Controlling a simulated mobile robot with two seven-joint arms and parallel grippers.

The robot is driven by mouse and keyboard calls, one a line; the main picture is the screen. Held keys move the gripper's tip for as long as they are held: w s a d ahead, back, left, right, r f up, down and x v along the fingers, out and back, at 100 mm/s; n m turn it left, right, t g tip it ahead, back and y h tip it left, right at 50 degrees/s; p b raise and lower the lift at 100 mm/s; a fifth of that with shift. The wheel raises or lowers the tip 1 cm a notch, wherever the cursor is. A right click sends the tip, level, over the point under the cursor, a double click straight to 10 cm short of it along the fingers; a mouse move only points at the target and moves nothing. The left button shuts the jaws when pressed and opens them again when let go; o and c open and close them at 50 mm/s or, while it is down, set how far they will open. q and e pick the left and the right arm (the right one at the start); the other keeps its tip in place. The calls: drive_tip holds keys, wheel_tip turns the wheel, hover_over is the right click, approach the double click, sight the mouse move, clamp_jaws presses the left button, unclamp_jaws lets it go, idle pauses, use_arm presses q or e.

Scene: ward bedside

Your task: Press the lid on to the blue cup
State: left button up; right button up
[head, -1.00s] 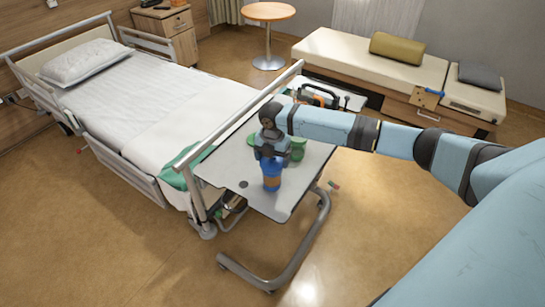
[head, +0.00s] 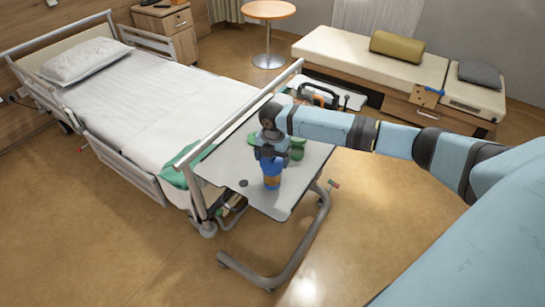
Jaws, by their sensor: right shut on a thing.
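The blue cup (head: 272,181), with an orange-brown band, stands upright on the grey overbed table (head: 230,165), towards its front edge. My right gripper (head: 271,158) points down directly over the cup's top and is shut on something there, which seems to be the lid. The lid itself is hidden by the jaws, and I cannot tell how it sits on the rim. My left gripper is not in view.
A green cup (head: 298,150) stands just behind and right of the gripper, and another green item shows behind it. A small dark disc (head: 243,183) lies left of the blue cup. The bed rail (head: 245,111) runs along the table's left side.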

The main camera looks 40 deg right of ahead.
drive_tip(key=shift+p, duration=0.4)
idle(0.4)
drive_tip(key=o, duration=0.7)
drive_tip(key=shift+o, duration=0.2)
drive_tip(key=shift+r, duration=0.1)
wheel_tip(320, 180, up, 4)
drive_tip(key=p, duration=0.4)
drive_tip(key=shift+r+p, duration=1.4)
drive_tip(key=shift+p, duration=0.2)
